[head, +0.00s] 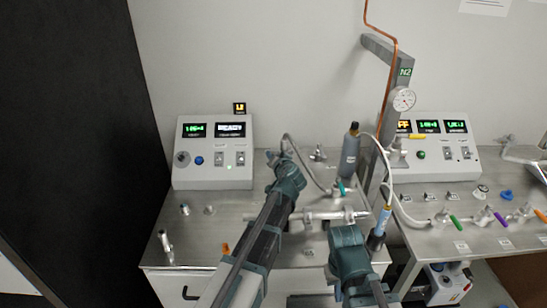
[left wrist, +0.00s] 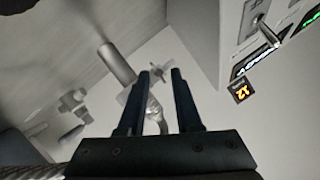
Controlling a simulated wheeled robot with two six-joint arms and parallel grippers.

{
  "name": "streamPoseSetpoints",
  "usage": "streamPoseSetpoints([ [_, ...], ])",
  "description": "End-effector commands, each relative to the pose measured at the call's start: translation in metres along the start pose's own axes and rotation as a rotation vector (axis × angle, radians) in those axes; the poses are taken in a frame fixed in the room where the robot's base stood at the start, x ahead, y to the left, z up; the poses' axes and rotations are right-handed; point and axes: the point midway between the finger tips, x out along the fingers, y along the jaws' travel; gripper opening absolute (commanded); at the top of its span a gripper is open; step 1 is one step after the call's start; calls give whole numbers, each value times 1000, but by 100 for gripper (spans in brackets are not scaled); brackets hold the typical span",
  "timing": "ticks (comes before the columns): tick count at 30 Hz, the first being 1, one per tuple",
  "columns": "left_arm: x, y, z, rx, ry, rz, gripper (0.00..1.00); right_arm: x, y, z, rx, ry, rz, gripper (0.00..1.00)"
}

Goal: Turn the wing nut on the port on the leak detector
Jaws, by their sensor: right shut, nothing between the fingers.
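The box taken as the leak detector (head: 213,152) is a pale console with two green-lit displays at the back left of the bench. My left gripper (head: 279,158) reaches to its right, near the end of a grey hose (head: 306,168). In the left wrist view my left gripper (left wrist: 160,75) has its two dark fingers apart. A metal tube fitting (left wrist: 117,64) with a small winged piece (left wrist: 161,68), perhaps the wing nut, shows beyond the fingertips; contact cannot be told. My right gripper (head: 347,231) is shut and empty over the bench front, near a horizontal metal pipe.
A grey bottle (head: 350,152) stands right of my left gripper. The metal pipe (head: 320,216) crosses the bench front. A grey post (head: 379,120) with a gauge (head: 403,99) rises behind. A second console (head: 436,145) and coloured-handled valves are at right.

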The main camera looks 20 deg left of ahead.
Motion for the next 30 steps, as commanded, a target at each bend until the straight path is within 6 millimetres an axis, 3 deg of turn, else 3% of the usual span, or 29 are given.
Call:
streamPoseSetpoints([
  [15, -105, -3, 0, 1, 0, 1, 33, -36, 3, 2, 0, 0, 0, 0],
  [21, -127, -2, 0, 1, -1, -1, 33, -42, 4, 2, 0, 0, 0, 0],
  [30, -134, -1, 1, 0, -1, -2, 33, -43, 4, 2, 0, 0, 0, 0],
])
